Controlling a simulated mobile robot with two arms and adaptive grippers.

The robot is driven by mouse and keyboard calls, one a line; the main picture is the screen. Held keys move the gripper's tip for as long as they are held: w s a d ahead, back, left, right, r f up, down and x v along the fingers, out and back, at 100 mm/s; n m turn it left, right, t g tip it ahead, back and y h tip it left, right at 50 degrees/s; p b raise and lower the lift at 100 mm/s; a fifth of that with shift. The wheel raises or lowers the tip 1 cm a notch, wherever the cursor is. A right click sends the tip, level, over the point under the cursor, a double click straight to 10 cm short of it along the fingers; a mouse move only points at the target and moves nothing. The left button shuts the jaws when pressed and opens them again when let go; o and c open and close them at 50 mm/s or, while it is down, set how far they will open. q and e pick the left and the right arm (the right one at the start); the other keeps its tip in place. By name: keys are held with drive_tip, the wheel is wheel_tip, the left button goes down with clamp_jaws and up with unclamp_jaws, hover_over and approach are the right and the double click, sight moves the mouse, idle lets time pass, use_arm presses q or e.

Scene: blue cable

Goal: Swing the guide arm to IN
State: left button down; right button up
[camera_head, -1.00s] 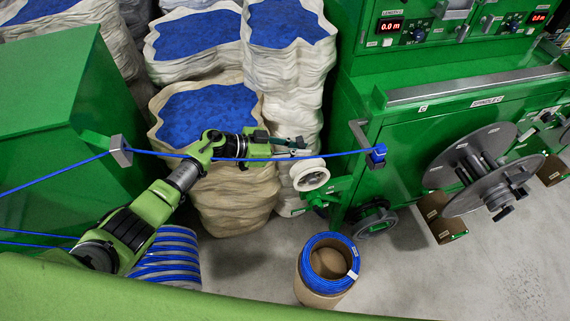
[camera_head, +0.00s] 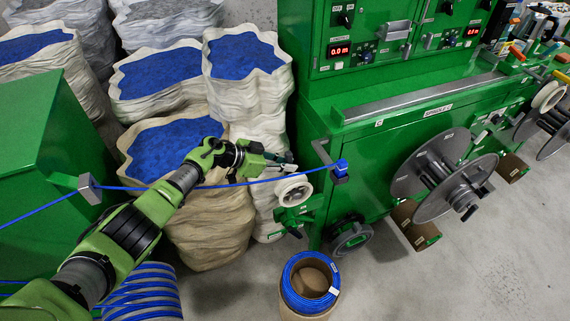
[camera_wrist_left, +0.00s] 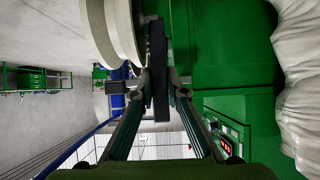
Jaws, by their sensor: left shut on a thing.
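The guide arm shows in the head view as a white roller (camera_head: 295,190) on a green bracket (camera_head: 296,214) at the left end of the green machine. My left gripper (camera_head: 286,166) is just above the roller. In the left wrist view its fingers (camera_wrist_left: 160,88) close on a dark upright bar (camera_wrist_left: 158,65) beside the white roller (camera_wrist_left: 115,35). The bar seems to be the guide arm's handle; its join to the arm is hidden. No IN mark is readable. My right gripper is not in view.
A blue cable (camera_head: 225,186) runs from a grey guide block (camera_head: 90,188) across my left arm to a blue clamp (camera_head: 341,170). Bags of blue granules (camera_head: 200,210) stand behind my arm. A cable coil (camera_head: 309,282) sits in front on open floor. A grey reel (camera_head: 437,180) is at right.

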use_arm(q)
drive_tip(key=shift+w+d+r, duration=0.1)
drive_tip(key=shift+d+r, duration=0.1)
drive_tip(key=shift+d, duration=0.05)
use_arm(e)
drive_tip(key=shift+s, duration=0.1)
use_arm(q)
drive_tip(key=c, duration=2)
unclamp_jaws()
drive_tip(key=shift+c, duration=0.2)
drive_tip(key=shift+o, duration=0.3)
drive_tip(key=shift+w+d+f, duration=0.1)
drive_tip(key=shift+d+f, duration=0.05)
drive_tip(key=shift+d, duration=0.05)
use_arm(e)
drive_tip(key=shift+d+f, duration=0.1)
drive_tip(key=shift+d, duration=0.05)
use_arm(q)
drive_tip(key=shift+a, duration=0.1)
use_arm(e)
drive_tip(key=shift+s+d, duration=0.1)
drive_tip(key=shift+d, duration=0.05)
use_arm(q)
drive_tip(key=shift+a, duration=0.4)
drive_tip(key=v, duration=1.1)
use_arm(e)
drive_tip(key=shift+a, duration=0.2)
